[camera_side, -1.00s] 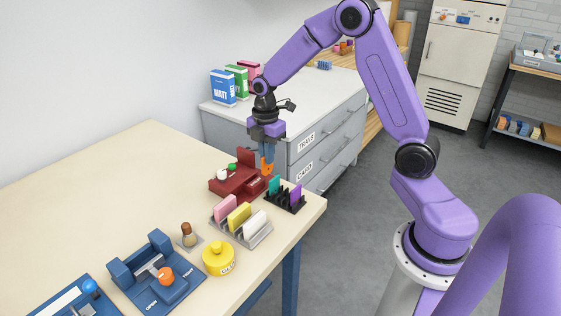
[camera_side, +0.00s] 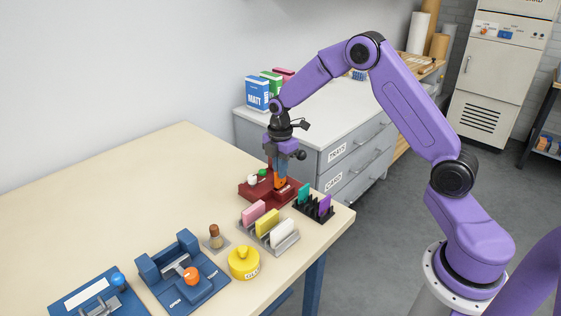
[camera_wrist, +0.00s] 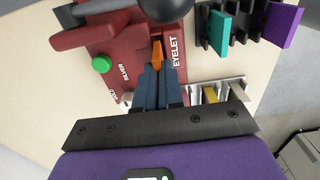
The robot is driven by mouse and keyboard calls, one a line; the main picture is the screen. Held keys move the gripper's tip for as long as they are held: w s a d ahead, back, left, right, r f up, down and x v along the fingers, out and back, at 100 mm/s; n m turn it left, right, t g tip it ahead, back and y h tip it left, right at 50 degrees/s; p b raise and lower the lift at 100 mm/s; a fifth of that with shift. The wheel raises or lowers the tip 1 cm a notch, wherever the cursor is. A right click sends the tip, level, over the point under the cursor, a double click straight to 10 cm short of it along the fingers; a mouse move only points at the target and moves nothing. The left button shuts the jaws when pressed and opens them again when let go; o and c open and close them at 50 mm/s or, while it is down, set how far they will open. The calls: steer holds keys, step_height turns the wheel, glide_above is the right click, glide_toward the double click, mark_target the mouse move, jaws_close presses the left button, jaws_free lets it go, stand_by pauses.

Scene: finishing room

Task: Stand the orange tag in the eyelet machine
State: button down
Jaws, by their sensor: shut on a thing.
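The dark red eyelet machine (camera_side: 256,192) stands on the table toward its far right part. It has a green knob (camera_wrist: 101,64) and a white one, and the lettering EYELET, SILVER and GOLD shows in the wrist view. My gripper (camera_side: 279,174) is over the machine, pointing down, its blue fingers shut on the orange tag (camera_side: 281,184). The tag also shows between the fingertips in the wrist view (camera_wrist: 157,54). It is upright and low at the machine's front part. Its lower edge is hard to make out, so I cannot tell whether it touches the machine.
A black rack (camera_side: 312,209) with teal and purple tags stands close on the right. A grey rack (camera_side: 268,238) with pink, yellow and white tags is in front. A yellow glue pot (camera_side: 243,263), a wooden-handled tool (camera_side: 215,237) and a blue press (camera_side: 178,275) stand nearer.

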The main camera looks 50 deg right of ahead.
steer(key=shift+f, duration=0.85)
steer(key=shift+f, duration=0.6)
stand_by(1.1)
steer(key=c, duration=1.5)
jaws_free()
steer(key=shift+c, duration=0.2)
steer(key=shift+r, duration=5.5)
steer(key=shift+a, duration=0.1)
